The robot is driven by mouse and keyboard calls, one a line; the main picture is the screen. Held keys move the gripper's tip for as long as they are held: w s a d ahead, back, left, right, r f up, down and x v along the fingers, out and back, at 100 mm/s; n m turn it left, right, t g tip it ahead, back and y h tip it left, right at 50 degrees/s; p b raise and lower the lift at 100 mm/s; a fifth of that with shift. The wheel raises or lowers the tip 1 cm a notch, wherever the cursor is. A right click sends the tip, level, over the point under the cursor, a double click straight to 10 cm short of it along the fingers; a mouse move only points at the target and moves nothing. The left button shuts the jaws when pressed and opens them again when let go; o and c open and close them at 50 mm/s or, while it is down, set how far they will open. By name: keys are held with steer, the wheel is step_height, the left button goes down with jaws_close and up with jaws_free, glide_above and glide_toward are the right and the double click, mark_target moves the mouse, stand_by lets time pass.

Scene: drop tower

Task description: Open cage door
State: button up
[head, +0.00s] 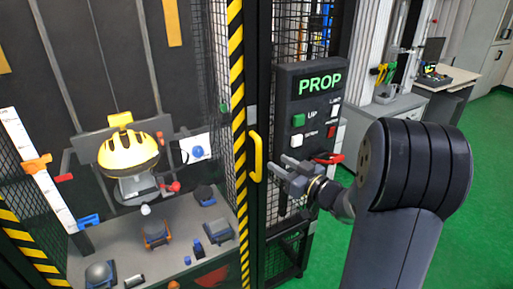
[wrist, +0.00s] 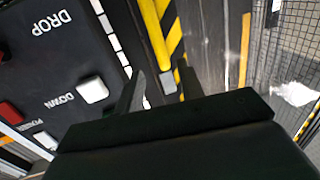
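The cage door's yellow handle (head: 256,157) is an upright bar beside a black-and-yellow striped post (head: 237,110). In the wrist view, the handle (wrist: 153,35) lies just beyond my fingers. My gripper (head: 279,165) is a little right of the handle in the head view, in front of the control panel's lower part. In the wrist view, the two fingers of my gripper (wrist: 162,85) are spread apart with nothing held between them. They look apart from the handle. I cannot tell how far open the door stands.
A dark control panel (head: 312,82) with green, white and red buttons is close to my gripper on the right. Inside the cage, a yellow-topped device (head: 128,152) stands over a grey bench (head: 215,255) with small objects. Green floor (head: 480,190) is clear at the right.

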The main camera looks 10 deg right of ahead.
steer(key=p+x, duration=0.2)
steer(key=x, duration=0.8)
steer(key=shift+c, duration=0.5)
jaws_close()
